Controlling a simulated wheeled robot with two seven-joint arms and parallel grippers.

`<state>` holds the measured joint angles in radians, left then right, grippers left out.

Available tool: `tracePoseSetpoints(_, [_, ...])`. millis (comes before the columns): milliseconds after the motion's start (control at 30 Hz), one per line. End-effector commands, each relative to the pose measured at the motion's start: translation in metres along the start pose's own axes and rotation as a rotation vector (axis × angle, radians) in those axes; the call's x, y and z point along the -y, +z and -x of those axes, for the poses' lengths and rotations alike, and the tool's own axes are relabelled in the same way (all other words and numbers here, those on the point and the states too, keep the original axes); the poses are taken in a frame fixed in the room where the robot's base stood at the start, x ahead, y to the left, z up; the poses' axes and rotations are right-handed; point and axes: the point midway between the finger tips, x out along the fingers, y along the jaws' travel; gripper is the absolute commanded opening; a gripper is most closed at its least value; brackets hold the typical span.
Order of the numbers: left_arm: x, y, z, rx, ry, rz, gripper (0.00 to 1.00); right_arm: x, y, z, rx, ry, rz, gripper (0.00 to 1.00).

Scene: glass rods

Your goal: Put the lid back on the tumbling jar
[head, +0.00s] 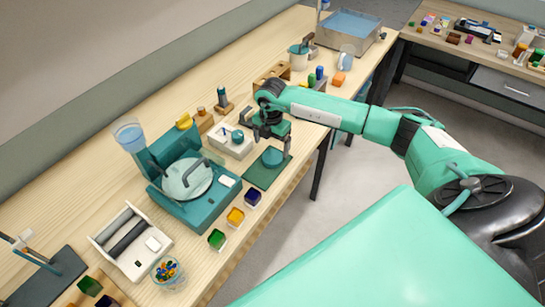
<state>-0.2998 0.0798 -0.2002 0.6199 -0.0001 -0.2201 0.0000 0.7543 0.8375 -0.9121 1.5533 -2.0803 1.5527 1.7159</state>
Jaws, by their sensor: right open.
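My right gripper (275,146) is open, fingers pointing down, above a dark green mat (258,177). A round teal piece (272,157) stands on that mat just below the fingertips. It looks like the jar or its lid; I cannot tell which from this angle, nor whether the fingers touch it. Left of the gripper, a shallow white tray (226,148) holds a small round teal piece (238,136), which may be the lid. A white roller stand with dark rollers (128,237) sits at the lower left, with no jar on it. My left gripper is out of view.
A teal machine with a round pale plate (187,179) stands left of the mat. Small coloured pots, including a yellow one (236,216), line the front edge. A glass of coloured rods (167,271) stands lower left. Wooden blocks and a metal water basin (348,28) are farther back.

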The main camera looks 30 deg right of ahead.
Motion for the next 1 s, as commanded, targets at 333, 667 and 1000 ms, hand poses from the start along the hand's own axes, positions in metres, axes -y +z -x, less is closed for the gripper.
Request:
tracePoseSetpoints(333, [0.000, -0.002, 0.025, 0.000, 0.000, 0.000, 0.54, 0.004, -0.001, -0.038, -0.002, -0.003, -0.001, 0.89])
tracePoseSetpoints(667, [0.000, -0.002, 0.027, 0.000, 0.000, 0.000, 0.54, 0.004, 0.000, -0.052, 0.000, 0.000, 0.000, 0.89])
tracePoseSetpoints(1000, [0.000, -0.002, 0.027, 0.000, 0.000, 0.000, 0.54, 0.004, 0.000, -0.051, 0.000, 0.000, 0.000, 0.54])
